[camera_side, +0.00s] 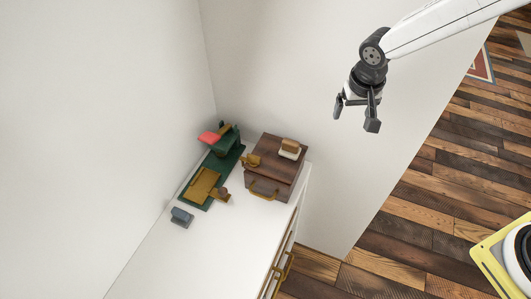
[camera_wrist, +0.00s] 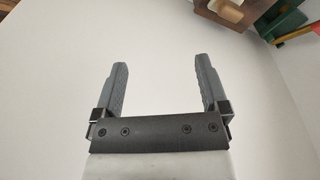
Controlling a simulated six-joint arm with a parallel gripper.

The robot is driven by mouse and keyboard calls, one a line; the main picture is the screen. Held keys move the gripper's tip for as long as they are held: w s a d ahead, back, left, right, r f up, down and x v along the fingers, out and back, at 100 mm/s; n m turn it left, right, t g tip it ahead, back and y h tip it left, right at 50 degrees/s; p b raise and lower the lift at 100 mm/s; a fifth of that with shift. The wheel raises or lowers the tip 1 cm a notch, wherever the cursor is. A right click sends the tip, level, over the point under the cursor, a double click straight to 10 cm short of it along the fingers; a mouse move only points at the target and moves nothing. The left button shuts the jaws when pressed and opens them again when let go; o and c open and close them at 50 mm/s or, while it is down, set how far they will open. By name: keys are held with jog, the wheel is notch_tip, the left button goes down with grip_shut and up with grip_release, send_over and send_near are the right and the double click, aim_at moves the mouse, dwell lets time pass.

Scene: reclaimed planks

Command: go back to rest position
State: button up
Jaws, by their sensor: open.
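My gripper (camera_side: 355,112) hangs from the arm at the upper right of the side view, in the air with nothing between its fingers. In the wrist view my gripper (camera_wrist: 161,85) shows two dark fingers spread wide apart, with only a pale surface behind them. It is apart from the white cabinet top (camera_side: 150,255) and the things on it, which lie lower left in the side view.
A dark wooden box (camera_side: 285,165) carries a block with a pale base (camera_side: 290,149). Beside it are a green stand (camera_side: 224,160) with a red piece (camera_side: 209,138) and a grey-blue object (camera_side: 181,216). A yellow-framed item (camera_side: 487,262) is at lower right. Open air surrounds my gripper.

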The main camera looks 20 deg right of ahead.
jog(key=s+d+r+n, duration=0.1)
jog(key=s+d+n, duration=0.2)
jog(key=s+d, duration=0.7)
jog(key=s, duration=0.4)
jog(key=shift+d+r+t+y, duration=0.2)
jog(key=shift+r+t+y, duration=0.15)
jog(key=shift+t+y, duration=0.05)
